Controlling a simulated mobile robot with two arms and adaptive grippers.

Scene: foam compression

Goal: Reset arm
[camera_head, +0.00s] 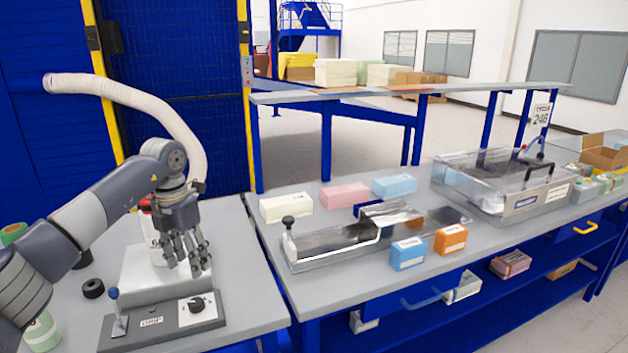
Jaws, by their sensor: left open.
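My left arm comes in from the left. Its gripper (188,256) is open, with its fingers spread and pointing down. It hangs in front of the white block of a bench device (150,274) on the left table, and no object shows between its fingers. I cannot tell whether the fingertips touch the device. My right gripper is not in view.
The right bench holds a long metal press fixture (330,245), several coloured foam blocks, including a pink one (344,195) and an orange one (450,239), and a clear-lidded machine (500,185). A lever (115,305) stands at the device's front. A narrow gap separates the tables.

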